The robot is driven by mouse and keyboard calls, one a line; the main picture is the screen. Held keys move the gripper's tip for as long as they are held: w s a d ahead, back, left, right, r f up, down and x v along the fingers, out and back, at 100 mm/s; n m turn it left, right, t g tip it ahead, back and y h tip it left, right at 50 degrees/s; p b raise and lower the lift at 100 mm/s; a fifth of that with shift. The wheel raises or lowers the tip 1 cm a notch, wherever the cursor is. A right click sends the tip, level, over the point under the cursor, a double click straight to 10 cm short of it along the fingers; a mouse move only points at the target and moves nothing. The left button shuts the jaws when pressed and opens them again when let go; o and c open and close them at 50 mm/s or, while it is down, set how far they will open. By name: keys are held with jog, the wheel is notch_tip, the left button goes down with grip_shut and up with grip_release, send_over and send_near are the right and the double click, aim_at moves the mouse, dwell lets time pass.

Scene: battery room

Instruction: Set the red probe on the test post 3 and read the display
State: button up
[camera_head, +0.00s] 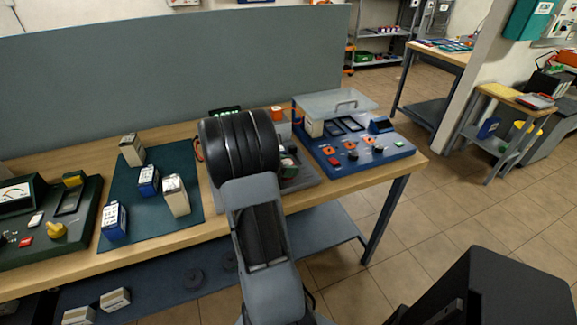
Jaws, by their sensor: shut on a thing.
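A small display with lit green characters (225,112) stands at the back of the bench, just behind my arm. Its reading is too small to make out. A grey tester base (305,178) shows to the right of my arm, with a small dark part on it. A red-orange lead (198,150) shows at the left edge of my arm. The red probe itself and test post 3 cannot be made out. My black wrist hides the middle of the tester. My gripper is hidden behind it, so its jaws and anything in them do not show.
A dark green mat (130,205) holds several boxed batteries. A green meter panel (75,245) stands at far left. A blue unit (385,158) with a clear lid (335,103) sits right of the tester. A grey partition (120,75) rises behind the bench.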

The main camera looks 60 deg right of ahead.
jog(key=shift+f+b, duration=0.45)
jog(key=shift+f, duration=0.25)
jog(key=o, duration=0.7)
jog(key=shift+p+v, duration=1.85)
jog(key=shift+v, duration=1.9)
jog(key=shift+p+v, duration=0.75)
jog(key=shift+v, duration=1)
jog(key=s+a+r+m+t+y, duration=0.1)
jog(key=a+r+m+t+y, duration=0.1)
jog(key=a, duration=0.8)
jog(key=s+a+r+m+t+y, duration=0.1)
jog(key=a+m+t+y, duration=0.4)
jog(key=a, duration=0.5)
jog(key=s+a+r+m+t+y, duration=0.1)
jog(key=a+r+m+t+y, duration=0.2)
jog(key=a, duration=0.7)
jog(key=shift+s+a+r+m+t+y, duration=0.3)
jog(key=shift+t+y, duration=0.2)
jog(key=shift+t, duration=0.3)
